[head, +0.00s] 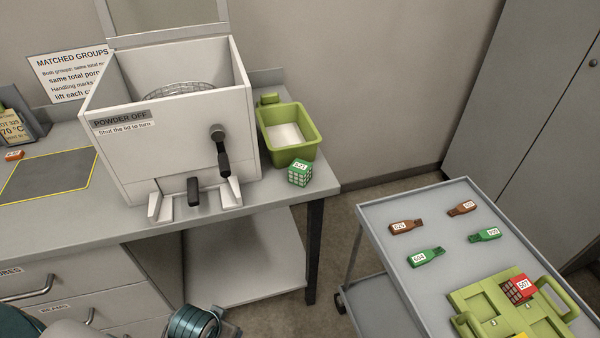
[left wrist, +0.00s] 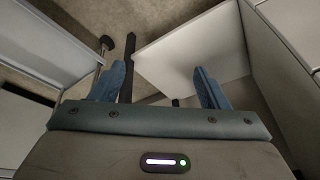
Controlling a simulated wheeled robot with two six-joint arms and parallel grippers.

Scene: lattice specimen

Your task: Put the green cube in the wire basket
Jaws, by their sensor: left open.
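The green cube (head: 299,173), with a white numbered label on top and a lattice face, sits on the bench near its right front corner. It stands just in front of a green tub. The wire basket (head: 180,90) shows only by its upper rim, inside the open-topped white box; the box's front wall hides the rest. My left gripper (left wrist: 162,80) is open and empty in the left wrist view, its two blue fingers apart above the floor and a low shelf. The cube and basket are not in that view. My right gripper is not in view.
The white box (head: 180,140) has its lid raised and a black handle in front. The green tub (head: 290,133) stands right of it. A grey cart (head: 385,215) at right holds brown and green tags (head: 427,257) and a green tray (head: 470,302) with a red cube (head: 518,289).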

